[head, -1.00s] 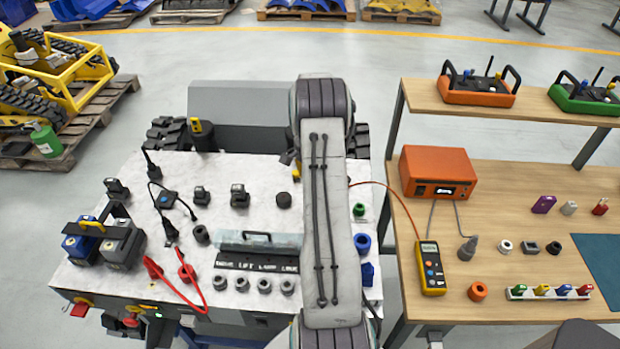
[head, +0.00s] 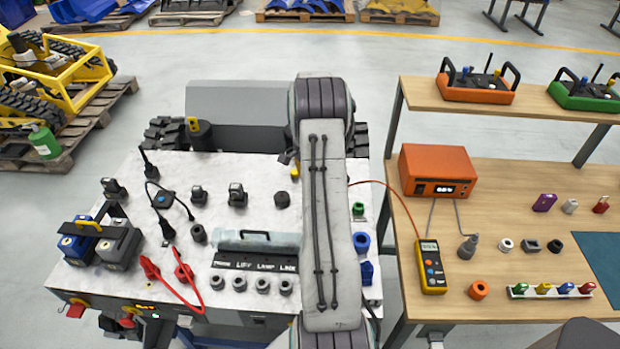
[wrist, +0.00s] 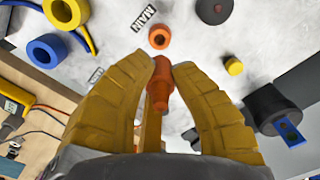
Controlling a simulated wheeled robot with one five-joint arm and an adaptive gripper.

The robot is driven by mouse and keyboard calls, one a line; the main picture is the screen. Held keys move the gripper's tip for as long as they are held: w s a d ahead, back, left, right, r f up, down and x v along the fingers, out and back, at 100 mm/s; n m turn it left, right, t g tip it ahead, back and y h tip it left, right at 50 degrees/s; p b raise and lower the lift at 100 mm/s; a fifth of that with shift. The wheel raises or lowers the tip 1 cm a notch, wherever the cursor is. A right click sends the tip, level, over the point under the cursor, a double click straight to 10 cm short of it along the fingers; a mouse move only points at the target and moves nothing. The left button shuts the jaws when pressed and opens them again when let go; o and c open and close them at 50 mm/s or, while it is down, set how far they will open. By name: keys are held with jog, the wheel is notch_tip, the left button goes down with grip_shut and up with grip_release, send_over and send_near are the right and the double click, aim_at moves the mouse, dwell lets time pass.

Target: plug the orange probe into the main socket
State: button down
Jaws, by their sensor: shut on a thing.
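The main socket (wrist: 159,31) is an orange ring with a dark hole, set in the pale panel beside a label reading MAIN (wrist: 143,18). A gap shows between the probe and the socket; I cannot tell its depth. In the head view my arm hides the gripper, the probe and the main socket.
Near the fingers are a blue ring (wrist: 36,45), a small yellow cap (wrist: 234,66) and a black cylinder (wrist: 264,104). On the carrier's panel (head: 130,240) stand black connectors and red plugs (head: 151,268). A workbench (head: 400,290) with a yellow meter (head: 432,268) is at right.

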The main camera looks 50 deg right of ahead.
jog(key=shift+f+b, duration=2.2)
jog(key=shift+f, duration=0.55)
jog(key=shift+b, duration=0.55)
jog(key=shift+f+b, duration=1.2)
jog(key=shift+f, duration=0.15)
dwell(1.7)
jog(key=c, duration=1.1)
grip_release()
notch_tip(320, 180, up, 12)
